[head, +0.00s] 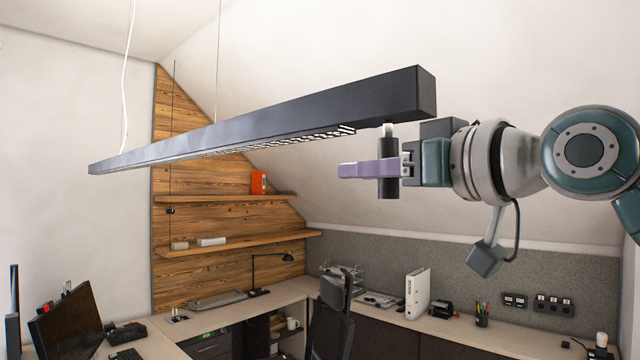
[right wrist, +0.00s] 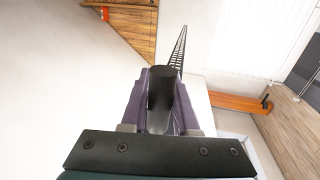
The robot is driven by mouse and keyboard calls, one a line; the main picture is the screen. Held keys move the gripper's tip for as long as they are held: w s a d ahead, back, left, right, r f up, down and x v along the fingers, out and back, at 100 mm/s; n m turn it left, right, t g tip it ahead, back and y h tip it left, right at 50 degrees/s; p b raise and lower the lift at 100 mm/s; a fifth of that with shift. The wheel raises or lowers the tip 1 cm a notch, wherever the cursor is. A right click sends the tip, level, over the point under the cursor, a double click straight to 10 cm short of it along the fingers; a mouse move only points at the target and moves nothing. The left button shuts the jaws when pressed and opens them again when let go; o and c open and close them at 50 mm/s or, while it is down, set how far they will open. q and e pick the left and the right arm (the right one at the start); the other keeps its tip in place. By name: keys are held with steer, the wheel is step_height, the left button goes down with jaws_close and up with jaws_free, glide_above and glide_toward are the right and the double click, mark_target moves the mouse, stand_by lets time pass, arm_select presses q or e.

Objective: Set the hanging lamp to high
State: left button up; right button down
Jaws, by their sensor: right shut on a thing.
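The hanging lamp (head: 270,125) is a long black bar on thin cables, with a light grid along its underside. A short black cylinder (head: 388,188) hangs from a thin stem under its near right end. My right gripper (head: 372,169), with purple fingers, is shut around this cylinder just below the lamp. In the right wrist view the cylinder (right wrist: 160,90) sits between the two purple fingers, and part of the lamp's grid (right wrist: 178,52) shows behind it. The lamp's setting cannot be told. My left gripper is not in view.
Below are a desk (head: 455,332) with a white binder (head: 417,294), a pen cup (head: 482,315) and a monitor (head: 68,325). Wooden shelves (head: 235,243) line the plank wall. A sloped ceiling rises behind the lamp. The air left of my gripper, under the lamp, is free.

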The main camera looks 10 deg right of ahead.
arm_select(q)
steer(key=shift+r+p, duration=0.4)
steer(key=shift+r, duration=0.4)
arm_select(e)
steer(key=shift+r, duration=1.15)
steer(key=c, duration=1.1)
jaws_free()
steer(key=shift+r, duration=0.1)
steer(key=o, duration=0.4)
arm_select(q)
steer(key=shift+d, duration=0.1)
arm_select(e)
steer(key=shift+f, duration=0.2)
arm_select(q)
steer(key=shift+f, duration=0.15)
